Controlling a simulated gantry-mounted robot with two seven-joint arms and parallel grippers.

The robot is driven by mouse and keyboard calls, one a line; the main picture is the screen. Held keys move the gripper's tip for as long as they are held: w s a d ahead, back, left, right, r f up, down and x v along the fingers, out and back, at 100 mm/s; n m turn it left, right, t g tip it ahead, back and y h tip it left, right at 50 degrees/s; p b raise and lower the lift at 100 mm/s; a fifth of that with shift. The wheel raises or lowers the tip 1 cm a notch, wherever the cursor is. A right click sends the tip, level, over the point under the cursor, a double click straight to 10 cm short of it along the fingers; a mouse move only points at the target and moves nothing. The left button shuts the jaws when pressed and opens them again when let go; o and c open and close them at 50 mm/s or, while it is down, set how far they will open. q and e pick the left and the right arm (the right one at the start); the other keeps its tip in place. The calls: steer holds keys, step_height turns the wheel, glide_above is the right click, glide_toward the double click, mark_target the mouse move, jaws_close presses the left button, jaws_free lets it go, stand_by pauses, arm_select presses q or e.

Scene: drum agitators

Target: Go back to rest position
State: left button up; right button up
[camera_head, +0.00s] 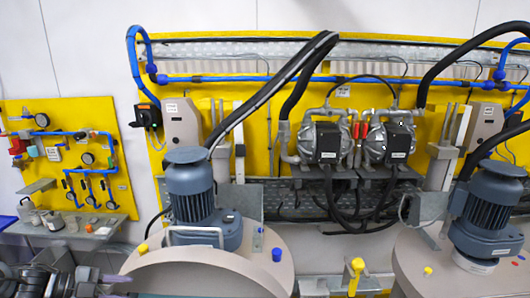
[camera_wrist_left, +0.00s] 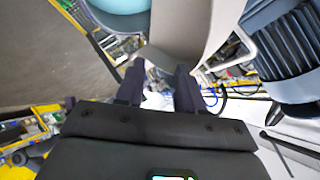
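My left gripper (camera_wrist_left: 158,88) shows in the left wrist view with its two dark fingers apart and nothing clearly held between them. My right arm and gripper do not show in either view. The left agitator motor (camera_head: 192,190) stands upright on the left lid, and the right agitator motor (camera_head: 490,210) stands on the right lid (camera_head: 420,265).
A yellow wall panel (camera_head: 255,150) carries two pumps (camera_head: 325,142) and hoses. A shelf (camera_head: 75,228) with small items is at the left, below a gauge panel (camera_head: 60,150). A blue cap (camera_head: 277,255) is on the left lid. A yellow handle (camera_head: 356,270) stands between the drums.

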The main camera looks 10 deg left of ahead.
arm_select(q)
steer(key=s+d+f+g+h+p, duration=0.2)
steer(key=s+d+f, duration=0.3)
steer(key=d+f, duration=0.45)
steer(key=s+d+f+n+p, duration=0.1)
steer(key=s+d+f+p, duration=0.15)
steer(key=s+d, duration=0.4)
steer(key=s+d+f+n+t+p, duration=0.15)
steer(key=s+d+f, duration=0.25)
steer(key=d, duration=0.6)
steer(key=s+d+f+n+p, duration=0.1)
steer(key=s+d+f+n, duration=0.15)
steer(key=s+d, duration=0.45)
steer(key=s+a+r+n+g+y, duration=0.1)
steer(key=s+a+r+n+y, duration=0.2)
steer(key=n, duration=0.4)
steer(key=s+a+r+n+g+y+p, duration=0.1)
steer(key=s+a+r+n+g+y, duration=0.1)
steer(key=s+a+n+y, duration=0.3)
steer(key=a+r+n+y, duration=0.1)
steer(key=a+y, duration=0.2)
steer(key=shift+s+a+r+n, duration=0.15)
steer(key=shift+s+r+n, duration=0.05)
steer(key=shift+r+n, duration=0.2)
